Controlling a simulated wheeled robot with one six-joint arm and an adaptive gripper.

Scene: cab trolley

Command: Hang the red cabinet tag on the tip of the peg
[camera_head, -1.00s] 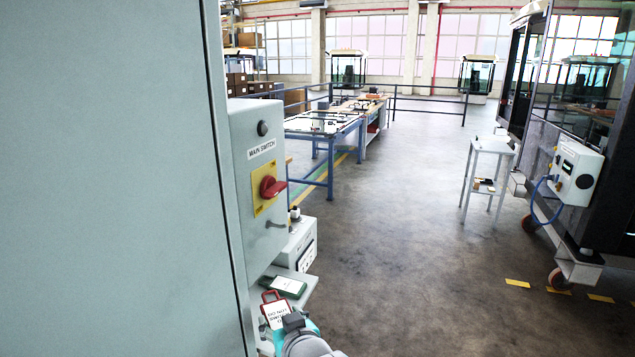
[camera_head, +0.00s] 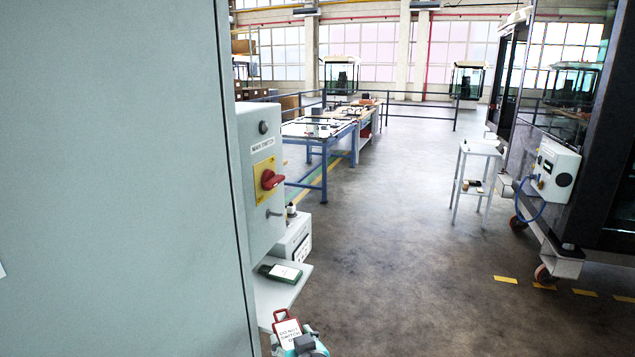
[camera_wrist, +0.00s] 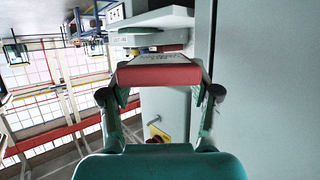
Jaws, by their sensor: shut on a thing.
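The red cabinet tag (camera_head: 289,334) has a white printed face and a red loop at its top, and shows low in the head view. My gripper (camera_head: 304,344) is shut on it. In the wrist view the tag's red edge (camera_wrist: 158,76) spans between my two fingers (camera_wrist: 161,92). The small grey peg (camera_head: 274,213) sticks out of the main switch box (camera_head: 250,207), below the red rotary switch (camera_head: 271,180). The tag is well below the peg and apart from it.
A shelf (camera_head: 285,288) under the switch box carries a green-edged card (camera_head: 284,272) and a grey device (camera_head: 296,236). The large cabinet side (camera_head: 110,180) fills the left. Open floor (camera_head: 400,260) lies to the right, with a small stand (camera_head: 480,150) and workbenches behind.

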